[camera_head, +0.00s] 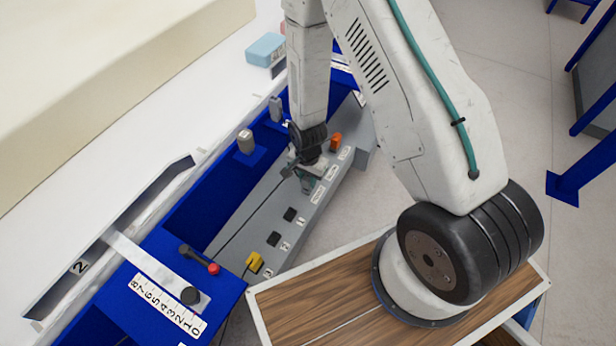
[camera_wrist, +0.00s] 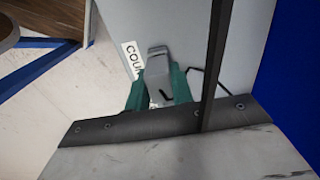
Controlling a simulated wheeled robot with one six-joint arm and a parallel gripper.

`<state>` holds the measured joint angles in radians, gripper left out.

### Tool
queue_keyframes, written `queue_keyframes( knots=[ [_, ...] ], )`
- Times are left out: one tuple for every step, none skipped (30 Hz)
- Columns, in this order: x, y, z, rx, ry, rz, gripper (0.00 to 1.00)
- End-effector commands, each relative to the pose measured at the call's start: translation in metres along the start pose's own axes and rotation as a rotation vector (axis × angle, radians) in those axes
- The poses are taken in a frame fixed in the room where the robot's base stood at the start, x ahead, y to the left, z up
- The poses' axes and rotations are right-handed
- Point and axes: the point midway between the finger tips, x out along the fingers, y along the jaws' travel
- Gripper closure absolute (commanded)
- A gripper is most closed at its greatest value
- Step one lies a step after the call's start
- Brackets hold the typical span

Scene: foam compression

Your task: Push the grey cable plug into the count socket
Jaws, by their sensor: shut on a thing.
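My gripper (camera_head: 306,182) is low over the grey socket panel (camera_head: 262,213), at the row of labelled sockets. In the wrist view its teal fingers (camera_wrist: 158,92) are shut on the grey cable plug (camera_wrist: 158,62). The plug lies beside a white label (camera_wrist: 132,60) whose visible letters read "COU". The socket at this label is hidden by the plug and fingers, so I cannot tell how far the plug is in. A thin dark cable (camera_wrist: 204,72) shows to the right of the fingers.
An orange plug (camera_head: 335,142) stands farther up the panel and a yellow plug (camera_head: 255,262) at its near end. Two black sockets (camera_head: 290,214) lie between the yellow plug and my gripper. A blue frame (camera_head: 150,262) with a red-knobbed lever (camera_head: 213,268) borders the left.

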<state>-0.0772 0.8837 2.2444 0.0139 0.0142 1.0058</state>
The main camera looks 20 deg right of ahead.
Motion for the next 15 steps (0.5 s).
queue_keyframes(
  knots=[
    [0.0011,-0.0001,0.0,0.0,0.0,0.0,1.0],
    [0.0017,-0.0001,0.0,0.0,0.0,0.0,1.0],
    [0.0024,-0.0002,-0.0001,0.0,0.0,0.0,1.0],
    [0.003,-0.0002,-0.0001,0.0,0.0,0.0,1.0],
    [0.0036,-0.0002,-0.0001,0.0,0.0,0.0,1.0],
    [0.0044,-0.0003,-0.0001,0.0,0.0,0.0,1.0],
    [0.005,-0.0003,-0.0001,0.0,0.0,-0.001,1.0],
    [0.0056,-0.0003,-0.0001,0.0,0.0,0.0,1.0],
    [0.0065,-0.0003,-0.0001,0.0,0.0,-0.001,1.0],
    [0.0071,-0.0002,-0.0001,0.0,0.0,0.0,1.0],
    [0.0078,-0.0002,-0.0001,0.0,0.0,0.0,1.0],
    [0.0086,-0.0001,0.0,0.0,0.0,0.0,1.0],
    [0.0093,-0.0001,0.0,0.0,0.0,0.0,1.0],
    [0.0099,-0.0001,0.0,0.0,0.0,0.0,1.0],
    [0.0107,-0.0001,0.0,0.0,0.0,0.0,1.0]
  ],
)
